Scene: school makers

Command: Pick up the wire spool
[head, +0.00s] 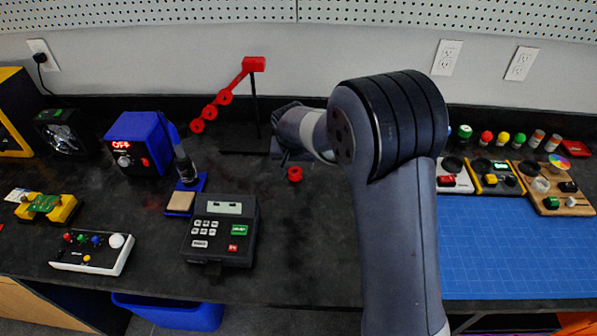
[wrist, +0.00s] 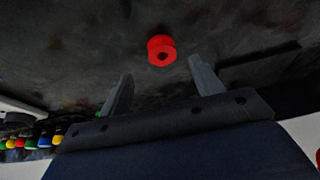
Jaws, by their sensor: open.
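A small red wire spool (head: 295,174) sits on the black worktop near the middle of the head view, just below and in front of my gripper (head: 288,155). In the wrist view the spool (wrist: 161,50) shows its round face with a dark centre hole. My gripper's two fingers (wrist: 160,67) are open and empty there, spread to either side of the spool's line. The spool lies just beyond the fingertips, not between them. In the head view my wrist partly hides the fingers.
A blue soldering station (head: 140,143) and a grey keypad device (head: 222,230) stand left. A blue cutting mat (head: 510,245) lies right. The worktop around the spool is mostly clear.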

